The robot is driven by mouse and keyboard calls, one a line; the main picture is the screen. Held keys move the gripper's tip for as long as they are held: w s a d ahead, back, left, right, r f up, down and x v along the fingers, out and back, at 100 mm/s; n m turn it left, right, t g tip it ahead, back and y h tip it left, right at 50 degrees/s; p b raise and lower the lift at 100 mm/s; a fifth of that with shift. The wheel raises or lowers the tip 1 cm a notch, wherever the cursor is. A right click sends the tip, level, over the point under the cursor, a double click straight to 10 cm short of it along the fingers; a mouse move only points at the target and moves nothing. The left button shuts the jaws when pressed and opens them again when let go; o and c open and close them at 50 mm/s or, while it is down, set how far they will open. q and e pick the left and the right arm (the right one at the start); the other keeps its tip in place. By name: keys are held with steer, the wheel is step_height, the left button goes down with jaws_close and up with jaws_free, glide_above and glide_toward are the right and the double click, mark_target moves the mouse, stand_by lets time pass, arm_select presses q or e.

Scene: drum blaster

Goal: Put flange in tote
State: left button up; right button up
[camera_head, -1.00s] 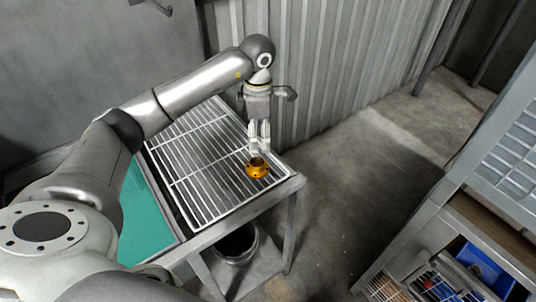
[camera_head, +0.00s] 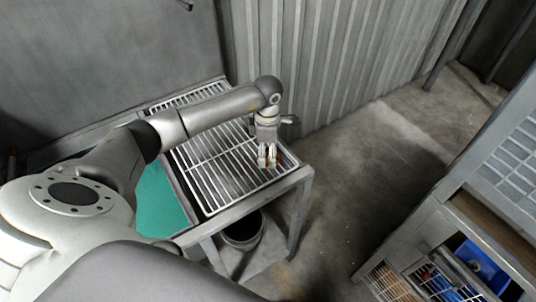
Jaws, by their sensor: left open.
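My left gripper (camera_head: 268,163) points down over the right front part of the wire rack and is open. My right gripper is out of view.
The wire rack (camera_head: 215,172) lies on a metal table beside a green surface (camera_head: 160,203). A dark bucket (camera_head: 242,232) stands under the table. A corrugated wall (camera_head: 320,70) rises behind. Open concrete floor (camera_head: 350,190) lies between the table and the shelf unit (camera_head: 440,225).

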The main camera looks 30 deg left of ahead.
arm_select(q)
steer(key=c, duration=1.3)
jaws_close()
steer(key=shift+w+r, duration=0.1)
